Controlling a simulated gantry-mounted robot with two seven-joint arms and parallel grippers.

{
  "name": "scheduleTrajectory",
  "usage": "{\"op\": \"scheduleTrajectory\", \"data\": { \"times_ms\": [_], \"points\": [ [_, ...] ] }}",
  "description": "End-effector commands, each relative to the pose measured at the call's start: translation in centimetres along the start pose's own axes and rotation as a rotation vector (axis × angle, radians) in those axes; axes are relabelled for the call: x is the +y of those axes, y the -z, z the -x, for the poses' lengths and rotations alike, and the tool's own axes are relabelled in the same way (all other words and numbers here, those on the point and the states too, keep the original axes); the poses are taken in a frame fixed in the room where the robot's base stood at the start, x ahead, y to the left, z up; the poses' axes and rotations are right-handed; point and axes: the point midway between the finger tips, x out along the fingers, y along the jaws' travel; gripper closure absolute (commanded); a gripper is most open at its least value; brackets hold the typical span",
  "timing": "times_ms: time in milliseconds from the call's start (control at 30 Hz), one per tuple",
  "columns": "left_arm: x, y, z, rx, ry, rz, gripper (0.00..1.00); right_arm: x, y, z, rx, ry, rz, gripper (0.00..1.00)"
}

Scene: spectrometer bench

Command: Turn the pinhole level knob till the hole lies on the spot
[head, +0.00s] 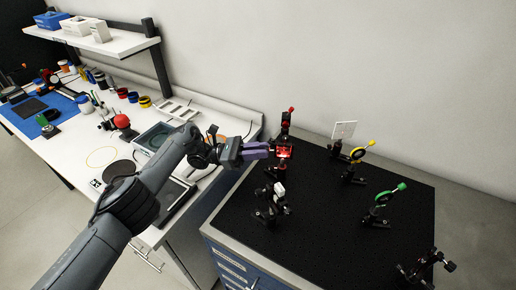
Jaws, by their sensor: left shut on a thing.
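The pinhole itself and the light spot are too small to make out. My right gripper is out of view.
A post with a red top (290,110) stands behind the mount, and a white-headed mount (279,190) stands in front. A white card (344,130), a yellow-ringed mount (358,153) and a green-topped mount (384,196) stand to the right. The breadboard's front middle is clear.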

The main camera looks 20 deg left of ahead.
Motion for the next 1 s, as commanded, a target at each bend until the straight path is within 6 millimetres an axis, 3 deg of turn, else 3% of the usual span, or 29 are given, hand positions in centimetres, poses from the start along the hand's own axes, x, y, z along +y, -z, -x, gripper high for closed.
{"op": "scheduleTrajectory", "data": {
  "times_ms": [367,400,533,867,1000],
  "points": [
    [-0.1,0.1,-0.3,0.000,0.005,0.004,1.00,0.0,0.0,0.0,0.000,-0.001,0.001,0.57],
    [-0.1,0.1,-0.3,0.000,0.005,0.004,0.76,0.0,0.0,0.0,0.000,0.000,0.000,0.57],
    [-0.1,0.0,-0.2,0.000,0.003,0.003,0.56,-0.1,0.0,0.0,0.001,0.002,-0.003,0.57],
    [0.0,0.0,0.1,0.000,-0.001,0.003,0.56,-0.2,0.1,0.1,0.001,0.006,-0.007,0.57],
    [0.1,-0.2,1.2,0.002,-0.011,0.000,0.56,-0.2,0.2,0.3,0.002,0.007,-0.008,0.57]
  ]
}}
